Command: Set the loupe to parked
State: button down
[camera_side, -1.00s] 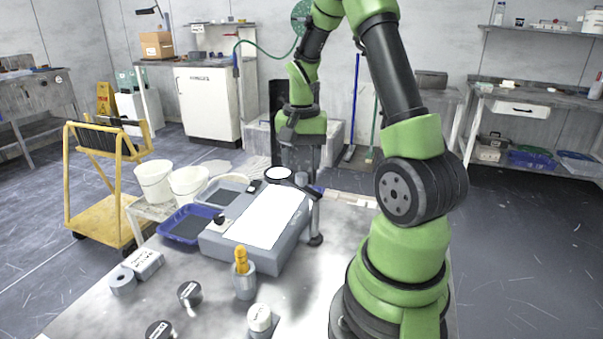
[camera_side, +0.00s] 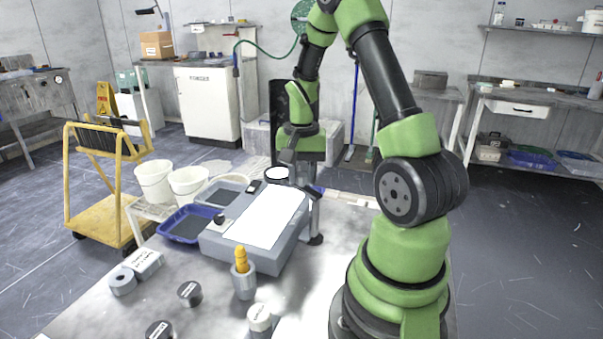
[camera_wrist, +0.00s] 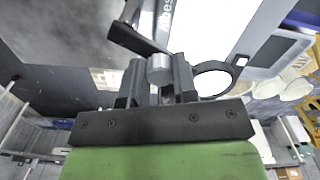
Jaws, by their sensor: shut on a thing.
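The loupe is a dark ring with a pale lens (camera_side: 277,174) on a swing arm, at the far right corner of the grey machine. Its ring (camera_wrist: 213,82) also shows in the wrist view, right of my fingers. The post (camera_side: 316,220) stands beside the machine. My gripper (camera_side: 303,172) is at the loupe's arm, above the post. In the wrist view my gripper (camera_wrist: 160,82) is shut on a grey round knob (camera_wrist: 160,70) of the loupe. A dark arm piece (camera_wrist: 138,38) extends up and left. The exact contact is small and partly hidden in the side view.
The grey machine (camera_side: 252,255) has a bright white top panel (camera_side: 265,217) and a black knob (camera_side: 219,219). A blue tray (camera_side: 184,224) and white buckets (camera_side: 154,180) are left of it. A holder with an orange handle (camera_side: 242,270) and several dark pucks stand in front.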

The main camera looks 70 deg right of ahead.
jog(key=n, duration=0.1)
jog(key=a+n, duration=0.1)
jog(key=n, duration=0.1)
jog(key=shift+w, duration=0.2)
jog(key=s+a+n, duration=0.2)
jog(key=n, duration=0.8)
jog(key=s+a+n, duration=0.1)
jog(key=a+n, duration=0.1)
jog(key=n, duration=0.8)
jog(key=shift+s+a, duration=0.4)
jog(key=shift+s+n, duration=0.1)
jog(key=shift+n, duration=0.3)
jog(key=c, duration=0.9)
grip_release()
